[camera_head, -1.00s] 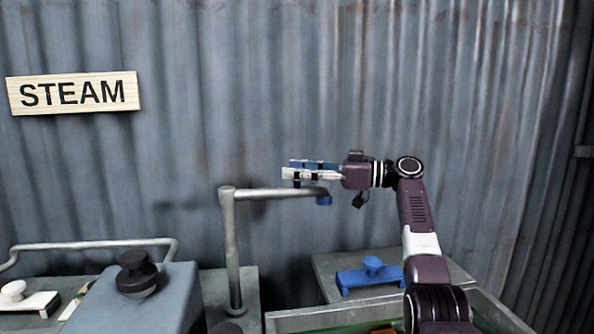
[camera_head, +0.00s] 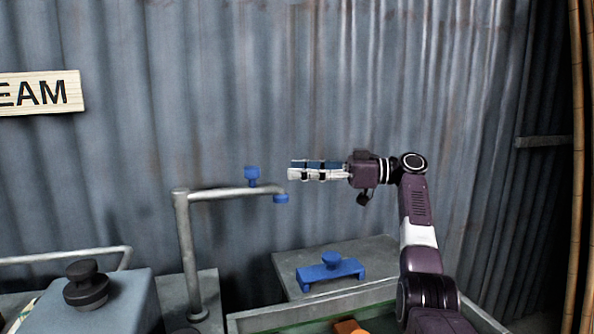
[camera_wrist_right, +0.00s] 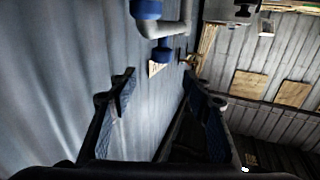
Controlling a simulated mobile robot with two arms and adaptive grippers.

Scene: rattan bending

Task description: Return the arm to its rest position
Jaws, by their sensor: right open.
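My right gripper (camera_head: 318,170) is open and empty in the head view, held level in the air with its fingers pointing left. It is to the right of and a little above the blue-tipped end of a bent grey pipe (camera_head: 222,193). A gap separates the fingertips from the pipe. In the right wrist view the two fingers of my right gripper (camera_wrist_right: 160,95) stand wide apart with nothing between them. The pipe shows beyond them at the top (camera_wrist_right: 176,28). My left gripper is not in view.
A blue knobbed block (camera_head: 331,271) lies on a grey slab (camera_head: 290,262) below the gripper. A metal-rimmed trough (camera_head: 262,318) stands in front. A bluish box with a black knob (camera_head: 86,285) is at the lower left. A corrugated wall (camera_head: 330,70) closes the back. Bamboo poles (camera_head: 578,150) stand far right.

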